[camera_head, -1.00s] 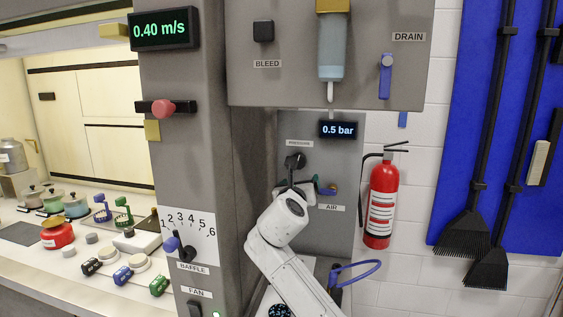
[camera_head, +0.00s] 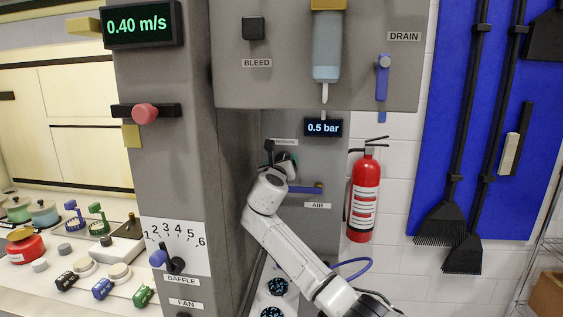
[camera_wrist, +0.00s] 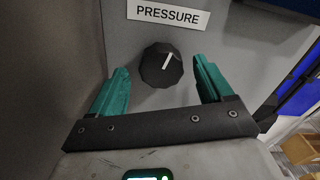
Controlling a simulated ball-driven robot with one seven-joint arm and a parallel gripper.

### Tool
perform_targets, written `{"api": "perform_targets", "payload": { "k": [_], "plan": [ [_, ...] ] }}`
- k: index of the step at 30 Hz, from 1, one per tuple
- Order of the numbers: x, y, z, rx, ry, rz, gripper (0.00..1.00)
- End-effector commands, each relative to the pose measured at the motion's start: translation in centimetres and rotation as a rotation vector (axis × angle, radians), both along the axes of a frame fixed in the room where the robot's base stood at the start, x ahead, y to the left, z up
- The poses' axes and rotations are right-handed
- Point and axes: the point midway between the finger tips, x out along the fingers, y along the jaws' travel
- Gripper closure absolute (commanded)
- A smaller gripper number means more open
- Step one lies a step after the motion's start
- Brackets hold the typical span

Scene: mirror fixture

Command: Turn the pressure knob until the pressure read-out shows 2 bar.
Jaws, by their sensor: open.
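The pressure knob (camera_wrist: 161,65) is a black faceted dial with a white pointer line, under the PRESSURE label (camera_wrist: 168,14) in the wrist view. The line points up and slightly right. My gripper (camera_wrist: 160,74) is open, with one green finger on each side of the knob. Gaps show between the fingers and the knob, so it is not gripped. The pressure read-out (camera_head: 323,127) shows 0.5 bar. In the head view my gripper (camera_head: 283,158) is at the panel below the PRESSURE label (camera_head: 284,141); the knob cannot be made out there.
The AIR valve with a blue lever (camera_head: 304,190) sits just below my gripper. A grey pillar (camera_head: 180,90) stands close on the left. The BLEED and DRAIN cabinet (camera_head: 310,60) overhangs above. A red fire extinguisher (camera_head: 365,195) hangs to the right.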

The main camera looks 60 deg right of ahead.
Motion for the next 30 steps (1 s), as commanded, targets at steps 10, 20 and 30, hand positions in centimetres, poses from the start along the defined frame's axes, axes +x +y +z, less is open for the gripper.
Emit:
{"api": "perform_targets", "payload": {
  "k": [10, 20, 30],
  "plan": [
    [0.48, -1.22, -0.03, 0.001, -0.001, 0.000, 0.20],
    [0.47, -1.18, -0.02, 0.000, -0.001, 0.000, 0.37],
    [0.48, -1.16, -0.03, 0.000, 0.000, 0.001, 0.70]
  ]
}}
